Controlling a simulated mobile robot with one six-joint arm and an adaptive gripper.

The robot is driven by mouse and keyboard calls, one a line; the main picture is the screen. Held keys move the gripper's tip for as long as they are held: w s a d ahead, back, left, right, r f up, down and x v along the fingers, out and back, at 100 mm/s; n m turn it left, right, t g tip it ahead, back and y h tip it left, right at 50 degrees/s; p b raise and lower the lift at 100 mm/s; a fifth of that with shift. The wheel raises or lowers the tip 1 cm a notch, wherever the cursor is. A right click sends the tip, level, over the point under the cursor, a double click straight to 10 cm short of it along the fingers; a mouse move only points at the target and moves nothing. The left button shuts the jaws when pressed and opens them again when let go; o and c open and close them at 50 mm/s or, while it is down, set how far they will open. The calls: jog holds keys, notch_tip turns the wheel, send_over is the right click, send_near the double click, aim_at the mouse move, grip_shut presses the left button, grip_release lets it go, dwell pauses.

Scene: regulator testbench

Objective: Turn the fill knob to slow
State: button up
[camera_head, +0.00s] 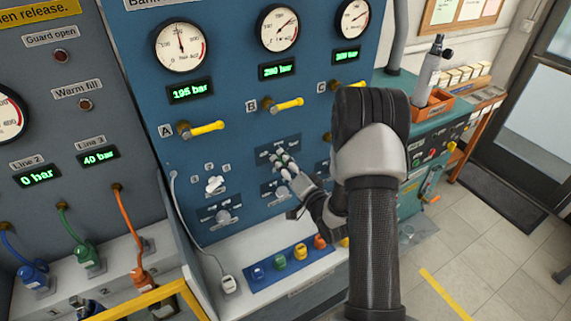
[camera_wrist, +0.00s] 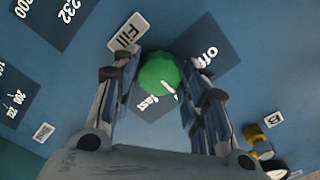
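The fill knob (camera_wrist: 160,72) is a round green knob with a white pointer line, in the wrist view. The line points to the lower right in that picture. The knob sits on a dark plate (camera_wrist: 214,68) where "off" and "fast" can be read; no "slow" mark is visible. A "Fill" label (camera_wrist: 128,33) is beside it. My gripper (camera_wrist: 162,76) is open, with one finger on each side of the knob and small gaps showing; contact cannot be told. In the head view my gripper (camera_head: 284,164) is at the blue panel and mostly hides the knob.
The blue panel (camera_head: 235,140) carries gauges, green pressure displays and yellow-handled valves, with valve B (camera_head: 285,104) above my gripper. Below is a ledge with several coloured connectors (camera_head: 279,262). A grey panel (camera_head: 70,130) with hoses stands at left.

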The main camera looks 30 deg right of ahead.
jog(key=o, duration=0.3)
jog(key=shift+o, duration=0.2)
jog(key=s, duration=1.2)
jog(key=shift+d, duration=0.2)
